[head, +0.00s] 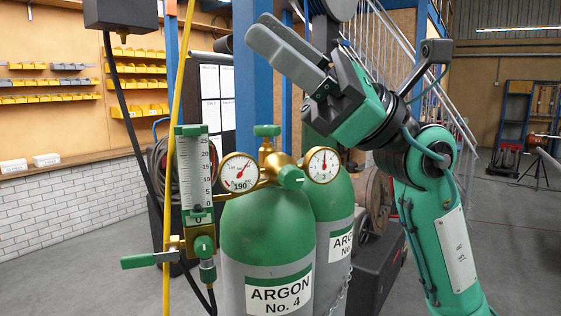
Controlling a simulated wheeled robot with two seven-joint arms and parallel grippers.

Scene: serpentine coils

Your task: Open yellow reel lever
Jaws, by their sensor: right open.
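A yellow hose (178,120) hangs down from the top edge, left of the gas bottles, passing beside the flow gauge. No reel is recognisable, and no yellow lever shows. A green lever handle (138,260) sticks out to the left, roughly level, from a brass valve below the gauge; I cannot tell whether it belongs to the yellow hose. My right gripper (263,32) is raised above the bottles, open and empty, its grey fingers pointing up and left. It is well apart from the green handle. My left gripper is out of view.
Green argon bottles (262,235) with two dial gauges (238,172) and a tall flow gauge (194,170) stand close below my right gripper. A dark box (120,14) with a black hose hangs at upper left. A blue post (252,90) rises behind.

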